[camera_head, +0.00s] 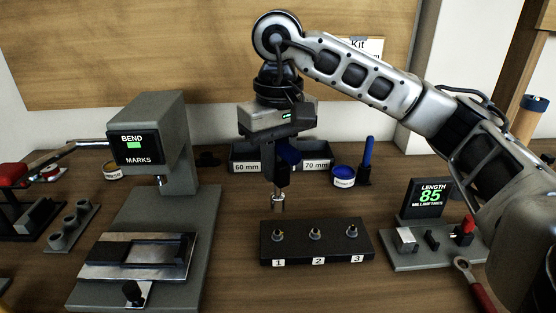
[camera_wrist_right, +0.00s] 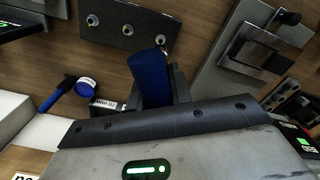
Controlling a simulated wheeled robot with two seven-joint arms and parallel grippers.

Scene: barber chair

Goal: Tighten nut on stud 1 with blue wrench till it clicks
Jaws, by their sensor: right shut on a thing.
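My right gripper (camera_head: 279,158) is shut on the blue wrench (camera_head: 288,152), pointing down; its blue handle also shows in the wrist view (camera_wrist_right: 150,78). The wrench's metal socket end (camera_head: 278,200) hangs above stud 1 (camera_head: 278,234), with a visible gap in the head view. Stud 1 is the leftmost on the black block (camera_head: 297,250), over the label 1. Stud 2 (camera_head: 315,233) and stud 3 (camera_head: 352,231) stand to its right. Whether each nut is seated is too small to tell. My left gripper is not in view.
A grey bend press (camera_head: 150,150) stands left of the block. A length gauge reading 85 (camera_head: 430,198) and a red-handled wrench (camera_head: 464,268) are at right. Bins marked 60 mm and 70 mm (camera_head: 317,166), a blue tin (camera_head: 343,177) and an upright blue tool (camera_head: 367,160) stand behind.

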